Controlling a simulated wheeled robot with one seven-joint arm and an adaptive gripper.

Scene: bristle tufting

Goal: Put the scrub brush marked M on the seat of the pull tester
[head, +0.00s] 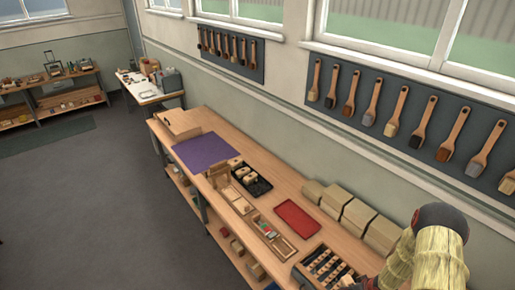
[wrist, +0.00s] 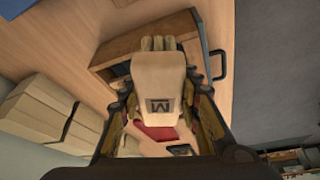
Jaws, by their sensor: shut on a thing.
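The scrub brush marked M (wrist: 158,72) has a pale wooden block with a dark square and the letter M, seen upside down. Pale bristle tufts show at its far end. My gripper (wrist: 160,98) is shut on it, one finger on each side, above the workbench. In the head view my arm is at the lower right, and the gripper and brush cannot be made out. I cannot identify the pull tester for certain. A small upright frame (head: 52,63) stands on the far-left bench, and a grey device (head: 172,80) on the white table; either is too small to tell.
The long workbench (head: 281,187) holds a purple mat (head: 201,152), a black tray (head: 251,187), a red mat (head: 297,218), a slotted wooden tray (head: 298,267) and cardboard boxes (head: 360,216). Brushes hang on wall boards (head: 393,80). The grey floor (head: 85,195) left of the workbench is open.

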